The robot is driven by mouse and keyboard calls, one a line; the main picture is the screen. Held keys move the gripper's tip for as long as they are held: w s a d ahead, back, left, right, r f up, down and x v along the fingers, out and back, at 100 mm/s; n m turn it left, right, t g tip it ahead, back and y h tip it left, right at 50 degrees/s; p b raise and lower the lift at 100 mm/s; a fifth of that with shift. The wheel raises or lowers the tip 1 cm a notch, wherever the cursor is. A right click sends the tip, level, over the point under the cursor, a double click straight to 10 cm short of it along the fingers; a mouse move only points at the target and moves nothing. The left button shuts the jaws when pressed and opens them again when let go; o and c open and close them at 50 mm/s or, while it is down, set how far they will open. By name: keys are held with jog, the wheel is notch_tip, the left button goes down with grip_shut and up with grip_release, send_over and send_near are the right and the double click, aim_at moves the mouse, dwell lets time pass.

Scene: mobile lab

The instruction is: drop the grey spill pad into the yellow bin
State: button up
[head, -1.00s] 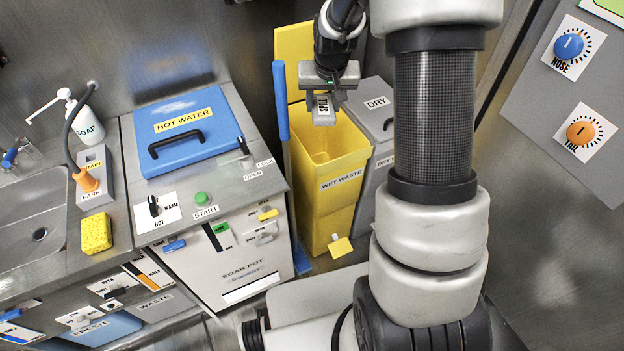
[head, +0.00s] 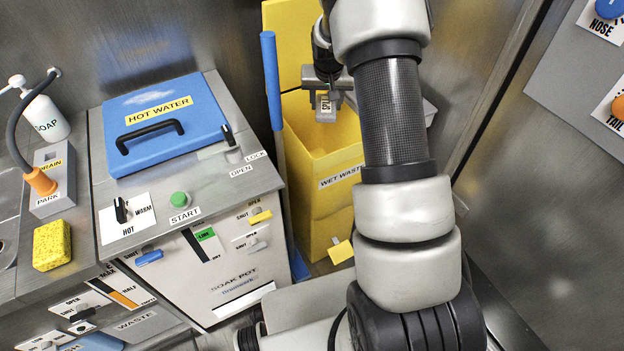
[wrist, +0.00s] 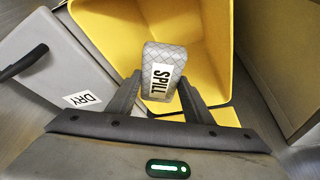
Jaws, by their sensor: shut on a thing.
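The grey spill pad (wrist: 159,72), quilted with a white SPILL label, is between the fingers of my gripper (wrist: 160,97), which is shut on it. In the head view the pad (head: 325,107) hangs below my gripper (head: 326,97) over the open mouth of the yellow bin (head: 318,205), which is labelled WET WASTE. The yellow bin (wrist: 209,20) also shows in the wrist view, with its open inside beyond the pad. Its yellow lid stands raised at the back. My arm hides part of the bin's right side.
The grey DRY bin (wrist: 62,75), with a closed lid and dark handle, stands beside the yellow bin. The soak pot (head: 210,270) with its blue lid (head: 165,122) is on the left. A blue pole (head: 273,90) stands between the pot and the yellow bin.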

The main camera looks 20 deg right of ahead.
notch_tip(320, 180, down, 2)
jog(key=shift+b, duration=0.35)
jog(key=o, duration=1.1)
jog(key=shift+r, duration=0.15)
jog(key=p+v, duration=0.4)
jog(key=v, duration=1.3)
jog(key=shift+s+a+r, duration=0.1)
